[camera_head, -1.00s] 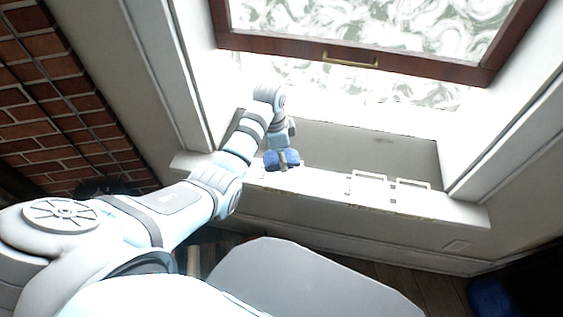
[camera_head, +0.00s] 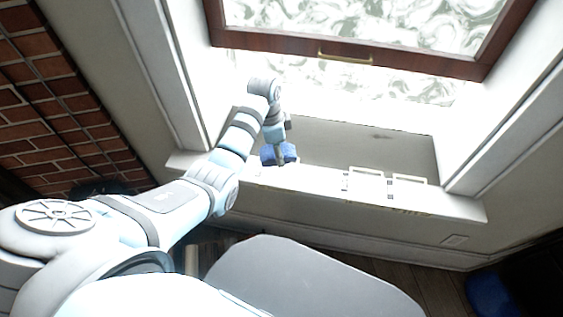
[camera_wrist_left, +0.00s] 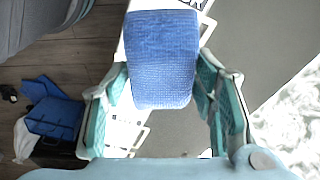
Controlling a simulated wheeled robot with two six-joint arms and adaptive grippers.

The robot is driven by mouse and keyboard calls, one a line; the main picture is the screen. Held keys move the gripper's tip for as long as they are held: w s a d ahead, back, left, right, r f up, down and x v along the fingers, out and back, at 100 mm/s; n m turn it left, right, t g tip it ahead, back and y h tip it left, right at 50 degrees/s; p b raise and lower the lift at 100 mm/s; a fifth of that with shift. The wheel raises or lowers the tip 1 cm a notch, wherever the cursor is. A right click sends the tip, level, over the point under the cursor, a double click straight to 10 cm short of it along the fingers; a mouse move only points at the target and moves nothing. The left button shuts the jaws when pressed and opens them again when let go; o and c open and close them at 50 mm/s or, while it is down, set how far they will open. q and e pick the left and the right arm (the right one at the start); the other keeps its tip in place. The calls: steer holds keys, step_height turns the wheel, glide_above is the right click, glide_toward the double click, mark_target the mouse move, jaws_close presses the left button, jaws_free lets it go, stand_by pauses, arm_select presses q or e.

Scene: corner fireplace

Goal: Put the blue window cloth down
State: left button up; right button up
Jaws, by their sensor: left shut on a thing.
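The blue window cloth (camera_head: 290,151) is a small, folded-looking blue piece over the white window sill (camera_head: 320,188). My left gripper (camera_head: 279,156) is shut on it. I cannot tell whether the cloth touches the sill. My right gripper is not in view.
Two white frame-like items (camera_head: 368,186) lie on the sill to the right of the cloth. The dark-framed window (camera_head: 346,57) is above, a brick wall (camera_head: 45,110) at left. A blue object (camera_wrist_left: 55,115) is low on the floor side. The sill's right end looks clear.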

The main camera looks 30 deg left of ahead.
mark_target(272, 151)
arm_select(q)
step_height(272, 151, down, 8)
steer(key=shift+r+b, duration=0.25)
steer(key=shift+b, duration=0.7)
steer(key=shift+f, duration=0.15)
steer(key=o, duration=1.1)
steer(key=shift+o, duration=0.2)
steer(key=r+p, duration=0.1)
steer(key=r, duration=0.3)
steer(key=r+p, duration=0.1)
steer(key=r, duration=0.3)
steer(key=s+a+r+p, duration=0.1)
steer(key=r+p, duration=0.1)
steer(key=r, duration=0.2)
steer(key=shift+r, duration=0.2)
